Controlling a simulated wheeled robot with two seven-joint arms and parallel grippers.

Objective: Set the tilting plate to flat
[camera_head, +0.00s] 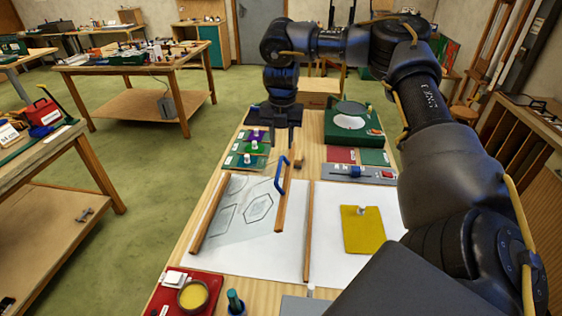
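The tilting plate (238,208) looks like a clear sheet with dark outlines of cut shapes on it, lying between wooden strips on the bench. Its right-hand wooden edge bar (281,212) carries a blue handle (281,176) and appears raised above the white paper, so the plate looks tilted up on its right side. My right gripper (284,135) points down beyond the far end of the bar and handle, apart from the handle. Its two fingers look spread with nothing between them. My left gripper is out of view.
A green machine with a round top (354,124) stands right of my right gripper. A yellow sheet (362,229) lies on white paper at right. A red tray (207,280) with a yellow-filled bowl is at the near left. My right arm covers the bench's right side.

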